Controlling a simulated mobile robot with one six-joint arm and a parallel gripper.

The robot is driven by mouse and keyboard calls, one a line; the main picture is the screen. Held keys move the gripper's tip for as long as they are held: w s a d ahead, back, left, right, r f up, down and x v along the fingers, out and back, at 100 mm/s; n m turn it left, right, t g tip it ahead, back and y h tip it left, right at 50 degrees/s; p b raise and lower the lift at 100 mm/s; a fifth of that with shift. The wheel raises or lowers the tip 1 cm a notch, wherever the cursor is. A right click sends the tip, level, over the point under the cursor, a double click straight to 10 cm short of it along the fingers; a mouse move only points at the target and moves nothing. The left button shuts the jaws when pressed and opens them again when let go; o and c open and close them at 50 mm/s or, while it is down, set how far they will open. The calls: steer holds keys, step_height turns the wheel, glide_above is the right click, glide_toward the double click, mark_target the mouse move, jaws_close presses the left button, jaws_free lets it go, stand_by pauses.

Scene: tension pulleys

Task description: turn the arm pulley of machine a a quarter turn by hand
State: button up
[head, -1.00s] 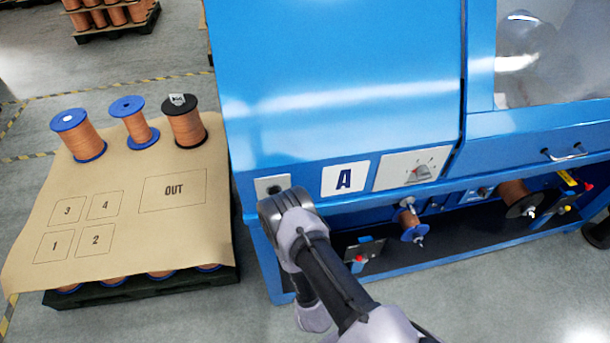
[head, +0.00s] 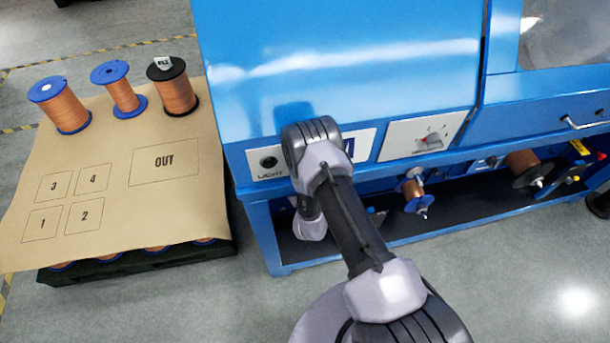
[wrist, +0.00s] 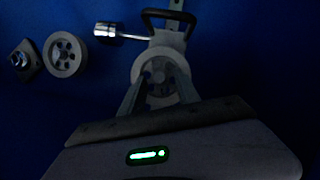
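Machine A is the blue cabinet (head: 330,60) in the head view; my arm covers most of its letter sign (head: 349,147). In the dark wrist view, a round grey pulley (wrist: 160,76) sits on a pale arm plate with a black handle (wrist: 169,16) above it. My gripper (wrist: 161,84) is open, one finger on each side of the pulley's lower part. I cannot tell whether the fingers touch the rim.
A spoked grey wheel (wrist: 65,54), a square-mounted part (wrist: 24,60) and a shiny cylinder on a rod (wrist: 108,31) sit left of the pulley. In the head view, a pallet with a brown sheet (head: 120,140) and spools stands left. Open floor lies in front.

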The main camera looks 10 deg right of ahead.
jaws_close()
stand_by(0.3)
steer(key=shift+d+f+m+t+y+b, duration=0.3)
steer(key=shift+m+t+y+b, duration=0.35)
steer(key=shift+m+y+b, duration=1.65)
steer(key=shift+d+f+m+t+y+b, duration=0.25)
steer(key=shift+m+t+y+b, duration=0.45)
steer(key=shift+m, duration=3.15)
steer(key=shift+d+f+m+t+y+b, duration=0.15)
steer(key=shift+d+m+t+y+b, duration=0.3)
steer(key=shift+m+y+b, duration=1.85)
steer(key=shift+a+m+h+p, duration=0.1)
steer(key=shift+m+h+p, duration=0.6)
steer(key=shift+m, duration=0.35)
